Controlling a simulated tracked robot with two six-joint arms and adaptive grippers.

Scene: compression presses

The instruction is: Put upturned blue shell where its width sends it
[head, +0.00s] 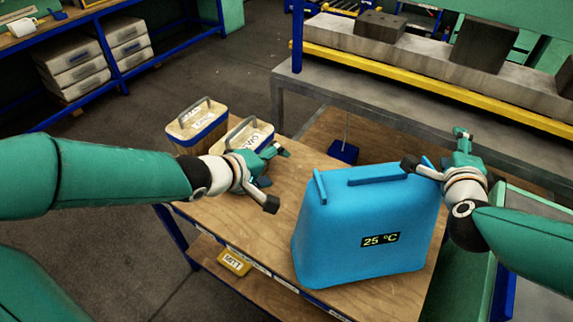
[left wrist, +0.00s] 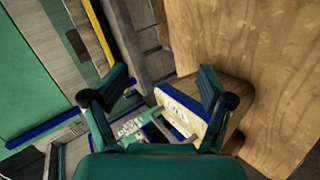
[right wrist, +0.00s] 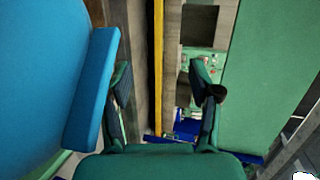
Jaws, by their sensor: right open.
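The upturned blue shell (head: 345,235) stands on the wooden table with a "25 °C" display on its near side and raised strips on top. In the right wrist view the shell (right wrist: 40,80) fills the left side. My right gripper (head: 436,150) is open at the shell's right top edge. One finger overlaps that edge; I cannot tell if it touches. The right wrist view shows nothing between its fingers (right wrist: 165,85). My left gripper (head: 277,178) is open and empty, left of the shell, apart from it. It also shows open in the left wrist view (left wrist: 160,100).
Two labelled boxes with handles, a rear box (head: 187,133) and a front box (head: 258,134), stand at the table's far left; my left gripper partly hides the front one. A blue stand (head: 343,151) is behind the shell. A press bench (head: 340,95) runs behind. A yellow "MITT" item (head: 234,262) lies below.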

